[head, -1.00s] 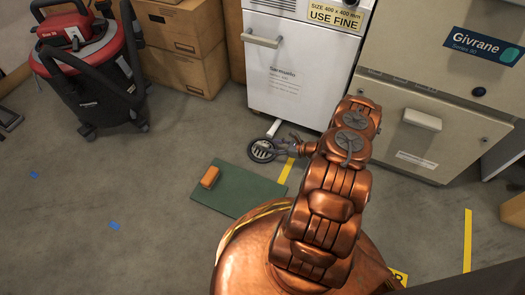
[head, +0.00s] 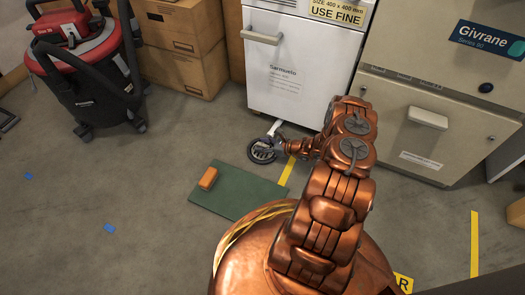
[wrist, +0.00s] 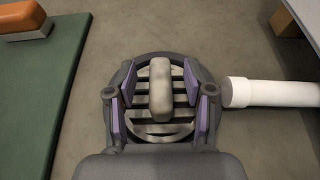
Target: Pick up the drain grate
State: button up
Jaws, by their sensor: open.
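The drain grate (wrist: 155,130) is a round, dark-rimmed disc with pale slats and a raised light-grey bar across its middle. In the wrist view it lies on the floor directly under my gripper (wrist: 160,82). The gripper's purple-padded fingers are open, one on each side of the raised bar, with visible gaps between pads and bar. In the head view the grate (head: 262,155) sits in front of the white cabinet, partly covered by my gripper (head: 274,146). I cannot tell the fingertips' exact height over the grate.
A white pipe (wrist: 270,93) ends just right of the grate. A green mat (head: 240,193) with an orange-topped block (head: 208,178) lies at left. The white cabinet (head: 298,75) stands behind. A red-black vacuum (head: 88,65) stands at far left; the left floor is mostly clear.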

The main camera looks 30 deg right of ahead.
jog(key=shift+c, duration=0.2)
grip_shut()
dwell(0.4)
